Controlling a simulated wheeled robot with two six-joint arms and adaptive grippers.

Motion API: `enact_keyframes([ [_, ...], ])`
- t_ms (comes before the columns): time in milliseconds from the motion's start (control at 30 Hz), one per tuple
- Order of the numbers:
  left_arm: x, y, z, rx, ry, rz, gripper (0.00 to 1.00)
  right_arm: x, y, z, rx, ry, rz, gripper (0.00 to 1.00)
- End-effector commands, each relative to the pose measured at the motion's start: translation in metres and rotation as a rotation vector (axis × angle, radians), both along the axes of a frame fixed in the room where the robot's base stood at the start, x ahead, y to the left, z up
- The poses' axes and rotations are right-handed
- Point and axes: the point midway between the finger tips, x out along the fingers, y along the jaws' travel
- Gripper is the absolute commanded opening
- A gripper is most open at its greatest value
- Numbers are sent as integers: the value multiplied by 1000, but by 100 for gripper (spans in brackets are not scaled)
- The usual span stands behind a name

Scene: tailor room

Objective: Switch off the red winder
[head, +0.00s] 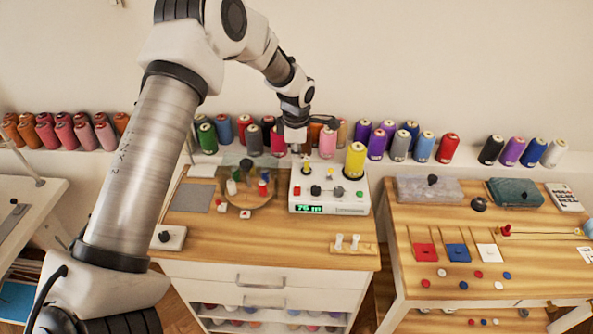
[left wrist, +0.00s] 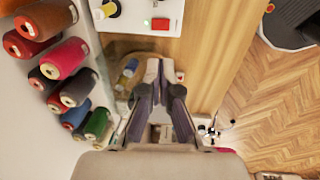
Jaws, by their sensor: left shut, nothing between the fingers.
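A white winder box (head: 330,207) stands on the wooden cabinet top, with a lit green display on its front face, several knobs on top and a yellow cone (head: 355,160) at its back right. My left gripper (head: 296,148) is shut and empty above the back left part of the winder. In the left wrist view its fingers (left wrist: 165,78) are apart from the switch. My right gripper is in neither view.
A round wooden tray (head: 246,204) with small spools lies left of the winder. Thread cones line the wall shelf behind. A peg stand (head: 353,248) is at the front right. Another wooden table (head: 440,285) stands to the right.

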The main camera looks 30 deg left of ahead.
Motion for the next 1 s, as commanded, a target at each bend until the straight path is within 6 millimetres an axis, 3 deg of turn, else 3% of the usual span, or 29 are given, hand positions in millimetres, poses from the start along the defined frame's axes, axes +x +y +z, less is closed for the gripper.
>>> enact_keyframes([
  [33,3,1,-14,0,-5,1,0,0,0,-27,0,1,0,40],
  [200,8,4,-5,-1,-4,0,0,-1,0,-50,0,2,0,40],
  [367,8,5,2,-1,0,-1,0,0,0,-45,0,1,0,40],
  [633,9,5,-4,-1,0,0,0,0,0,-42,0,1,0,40],
  [767,10,6,-23,-1,4,0,0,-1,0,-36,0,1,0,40],
  [1000,15,9,-74,-1,3,0,0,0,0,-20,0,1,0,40],
])
